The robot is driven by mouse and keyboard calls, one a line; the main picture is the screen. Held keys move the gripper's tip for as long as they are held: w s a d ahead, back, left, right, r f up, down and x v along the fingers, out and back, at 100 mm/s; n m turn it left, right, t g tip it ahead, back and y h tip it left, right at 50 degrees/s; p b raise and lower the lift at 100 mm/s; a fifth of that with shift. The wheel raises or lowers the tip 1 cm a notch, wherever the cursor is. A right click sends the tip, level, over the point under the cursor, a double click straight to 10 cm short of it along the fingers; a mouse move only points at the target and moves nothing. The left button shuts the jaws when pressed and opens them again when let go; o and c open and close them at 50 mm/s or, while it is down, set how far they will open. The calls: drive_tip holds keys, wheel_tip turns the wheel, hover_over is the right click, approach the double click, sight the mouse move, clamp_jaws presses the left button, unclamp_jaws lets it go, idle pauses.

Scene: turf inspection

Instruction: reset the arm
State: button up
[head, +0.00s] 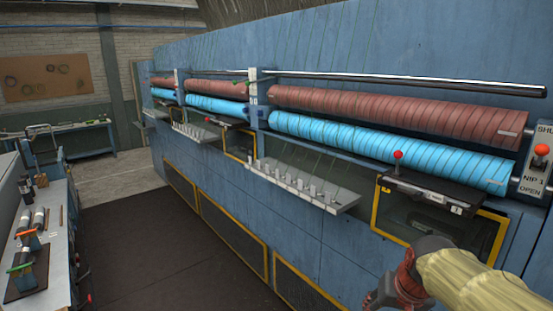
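My arm shows at the lower right, with a pale yellow sleeved link and a dark red joint in front of the blue machine (330,250). It bends down towards the bottom edge of the picture. My gripper is not in view, so whether it is open or holds anything does not show. The arm overlaps the lower edge of a yellow-framed opening (377,210) in the machine; I cannot tell if they touch.
Red rollers (390,112) and blue rollers (390,145) run along the machine. A shelf with small pegs (310,190) and a red-knobbed lever (398,156) stick out. A bench (60,250) with tools stands left. The dark floor mat (160,250) between is clear.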

drive_tip(key=s+a+f+n+b, duration=0.1)
drive_tip(key=s+a+f+b, duration=0.1)
drive_tip(key=s+f+b, duration=0.3)
drive_tip(key=s+a+f+n+b, duration=0.1)
drive_tip(key=s+a+f+b, duration=0.1)
drive_tip(key=s+f+b, duration=0.3)
drive_tip(key=s+a+f+n+t+b, duration=0.1)
drive_tip(key=s+a+f+b, duration=0.2)
drive_tip(key=s+f+b, duration=0.2)
drive_tip(key=shift+s+f+b, duration=0.35)
drive_tip(key=shift+s+f, duration=0.15)
drive_tip(key=shift+f, duration=0.05)
